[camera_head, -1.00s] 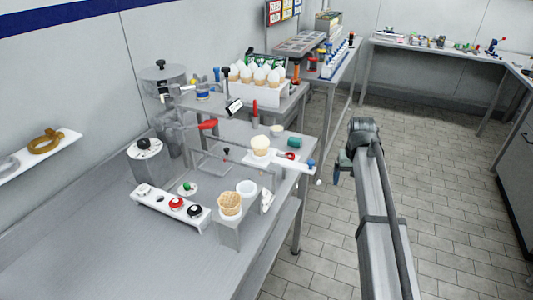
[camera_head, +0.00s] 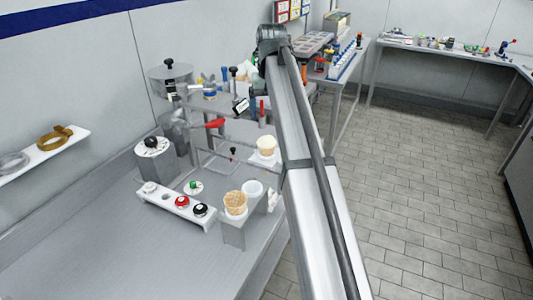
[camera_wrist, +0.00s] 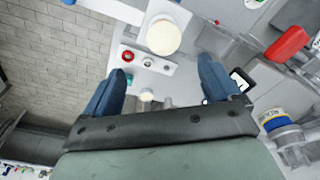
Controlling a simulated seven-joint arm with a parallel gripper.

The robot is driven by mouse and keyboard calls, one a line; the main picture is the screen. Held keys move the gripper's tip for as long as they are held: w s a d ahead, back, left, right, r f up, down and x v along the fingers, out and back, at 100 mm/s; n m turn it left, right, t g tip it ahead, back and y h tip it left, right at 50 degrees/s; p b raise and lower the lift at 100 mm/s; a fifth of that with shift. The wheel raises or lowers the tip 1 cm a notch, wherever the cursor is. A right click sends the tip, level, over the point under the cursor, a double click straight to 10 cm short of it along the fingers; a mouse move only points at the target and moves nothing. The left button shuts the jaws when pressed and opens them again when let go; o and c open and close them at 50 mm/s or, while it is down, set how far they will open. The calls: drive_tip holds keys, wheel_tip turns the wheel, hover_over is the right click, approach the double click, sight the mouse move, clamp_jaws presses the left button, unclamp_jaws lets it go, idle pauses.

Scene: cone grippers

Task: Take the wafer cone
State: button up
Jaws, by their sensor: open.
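A pale cream cone (camera_head: 266,145) stands upright in a white holder at the right side of the bench in the head view. In the wrist view, it shows from above as a round cream top (camera_wrist: 163,37), beyond my fingertips. A tan cone with a waffle pattern (camera_head: 235,204) stands in a grey stand nearer the front. My gripper (camera_wrist: 160,75) is open, its two blue fingers apart. The cream cone is not between them. In the head view, my arm hides the gripper's fingers.
A white cup (camera_head: 252,188) stands beside the waffle-patterned cone. A white rack with red and black knobs (camera_head: 181,203) lies to the left. A red-handled tool (camera_wrist: 287,43) is at the right.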

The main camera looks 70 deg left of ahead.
hover_over(267, 144)
drive_tip(key=f, duration=0.7)
drive_tip(key=shift+w+d, duration=0.2)
drive_tip(key=shift+d, duration=0.15)
drive_tip(key=shift+s+a+f, duration=0.15)
drive_tip(key=shift+a+f, duration=0.05)
drive_tip(key=shift+f, duration=1.15)
drive_tip(key=shift+s+a+f, duration=0.1)
drive_tip(key=shift+a+f, duration=0.1)
drive_tip(key=shift+f, duration=1.1)
drive_tip(key=shift+c, duration=0.5)
drive_tip(key=c, duration=0.7)
